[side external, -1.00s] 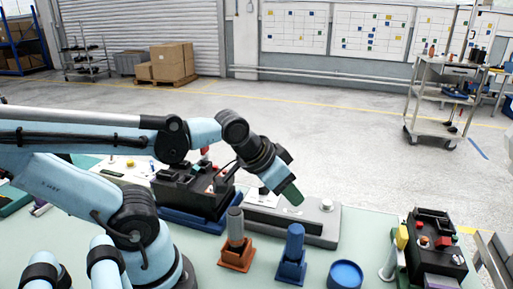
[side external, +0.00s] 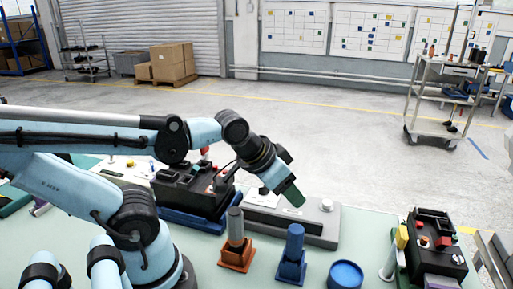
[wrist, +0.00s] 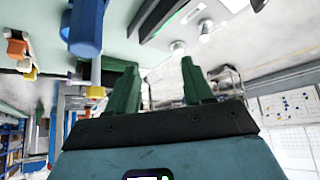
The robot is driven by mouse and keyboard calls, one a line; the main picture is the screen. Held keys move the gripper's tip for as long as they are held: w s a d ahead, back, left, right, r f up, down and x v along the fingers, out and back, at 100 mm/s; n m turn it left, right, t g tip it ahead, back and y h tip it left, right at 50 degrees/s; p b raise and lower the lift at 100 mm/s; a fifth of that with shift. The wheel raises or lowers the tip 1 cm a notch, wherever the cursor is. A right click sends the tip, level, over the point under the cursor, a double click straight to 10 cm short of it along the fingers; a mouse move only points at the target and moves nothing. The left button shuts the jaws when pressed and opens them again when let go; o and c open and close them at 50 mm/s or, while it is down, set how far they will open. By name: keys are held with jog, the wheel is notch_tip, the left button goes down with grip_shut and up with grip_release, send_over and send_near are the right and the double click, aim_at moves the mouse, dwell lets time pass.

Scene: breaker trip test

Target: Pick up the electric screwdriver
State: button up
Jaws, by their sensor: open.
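Two upright handle-like tools stand in holders on the pale green bench: a grey one (side external: 236,226) in an orange holder (side external: 237,257) and a blue one (side external: 295,240) in a blue holder (side external: 291,270). I cannot tell for certain which is the electric screwdriver. My gripper (side external: 291,194) is above the bench, behind and above the two tools, touching neither. In the wrist view its green fingers (wrist: 159,68) are apart with nothing between them. A blue tool (wrist: 86,25) shows at the upper left of that view, outside the fingers.
A grey fixture (side external: 318,222) lies behind the tools. A black device (side external: 190,190) sits on a blue base to the left. A round blue dish (side external: 345,275) is at the front, and another black device (side external: 433,245) with buttons is at the right. Bench between dish and fixture is clear.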

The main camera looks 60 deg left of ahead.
jog(key=shift+o, duration=0.9)
jog(key=g, duration=0.7)
send_near(236, 223)
jog(key=shift+w+a+r, duration=0.1)
jog(key=shift+w+a, duration=0.2)
jog(key=shift+a, duration=0.2)
jog(key=shift+w+a, duration=0.35)
jog(key=shift+a, duration=0.15)
jog(key=shift+s+f, duration=0.15)
jog(key=shift+f, duration=0.1)
jog(key=shift+d+f, duration=0.15)
jog(key=shift+f, duration=5.55)
jog(key=c, duration=1.1)
